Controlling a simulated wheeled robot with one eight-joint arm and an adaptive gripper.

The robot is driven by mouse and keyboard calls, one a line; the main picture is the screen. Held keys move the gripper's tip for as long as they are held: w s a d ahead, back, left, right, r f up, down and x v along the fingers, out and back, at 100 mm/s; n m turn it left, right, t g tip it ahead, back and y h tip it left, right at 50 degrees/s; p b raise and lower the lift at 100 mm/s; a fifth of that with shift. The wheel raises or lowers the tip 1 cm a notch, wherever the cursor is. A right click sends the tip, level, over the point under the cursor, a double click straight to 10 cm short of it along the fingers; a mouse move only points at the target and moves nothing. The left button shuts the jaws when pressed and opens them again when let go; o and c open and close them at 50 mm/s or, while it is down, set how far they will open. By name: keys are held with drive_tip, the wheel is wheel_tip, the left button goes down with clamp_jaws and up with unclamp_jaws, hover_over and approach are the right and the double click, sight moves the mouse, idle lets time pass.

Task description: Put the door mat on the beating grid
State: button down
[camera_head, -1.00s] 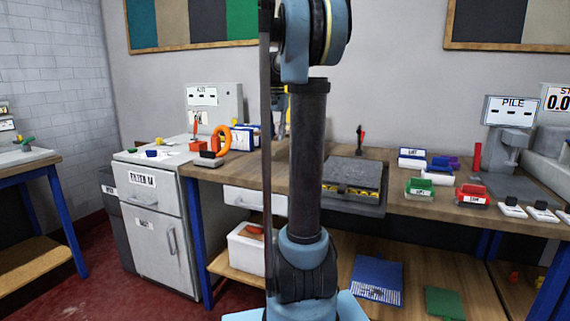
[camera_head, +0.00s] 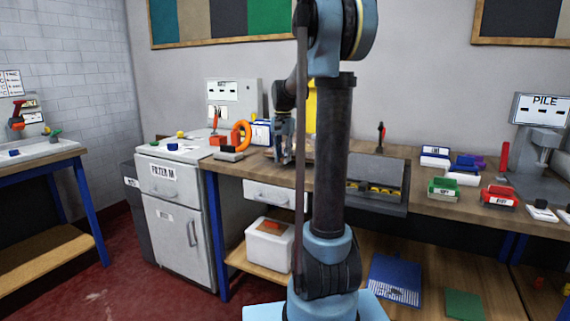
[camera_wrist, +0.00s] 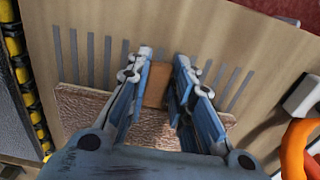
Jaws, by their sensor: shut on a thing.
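In the wrist view, the brown speckled door mat (camera_wrist: 88,108) is under my gripper (camera_wrist: 160,62), with a tan block-like piece (camera_wrist: 156,88) between the fingers. My gripper is shut on this piece, which seems part of the mat. The beating grid (camera_wrist: 91,58) shows as a row of grey slats on the wooden bench top, beyond and to both sides of the fingers. The mat overlaps the near ends of some slats; I cannot tell whether it touches them. In the head view my gripper (camera_head: 283,158) is low over the bench, and the mat is not clear there.
A grey box with a yellow-black strip (camera_head: 378,180) stands right of my gripper. An orange ring (camera_head: 241,135) and a red-orange block (camera_head: 218,140) are to its left, by the filter cabinet (camera_head: 172,180). Coloured blocks (camera_head: 445,186) lie farther right.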

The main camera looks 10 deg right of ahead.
wheel_tip(320, 180, down, 3)
drive_tip(key=shift+r, duration=0.2)
drive_tip(key=c, duration=1.4)
unclamp_jaws()
wheel_tip(320, 180, up, 12)
drive_tip(key=s+f+n, duration=0.1)
drive_tip(key=s+f, duration=0.2)
drive_tip(key=s, duration=0.3)
drive_tip(key=s+f+n+t, duration=0.1)
drive_tip(key=s+f+n, duration=0.15)
drive_tip(key=s, duration=0.45)
drive_tip(key=s+f, duration=0.3)
drive_tip(key=s, duration=0.3)
drive_tip(key=s+f+n, duration=0.1)
drive_tip(key=s+f, duration=0.4)
drive_tip(key=s+f+n, duration=0.1)
drive_tip(key=s+f, duration=0.4)
drive_tip(key=f, duration=0.1)
drive_tip(key=s+f+n+t, duration=0.1)
drive_tip(key=s+f+n, duration=0.1)
drive_tip(key=s+f, duration=0.3)
drive_tip(key=shift+s+d+f, duration=0.25)
drive_tip(key=shift+s+d, duration=0.15)
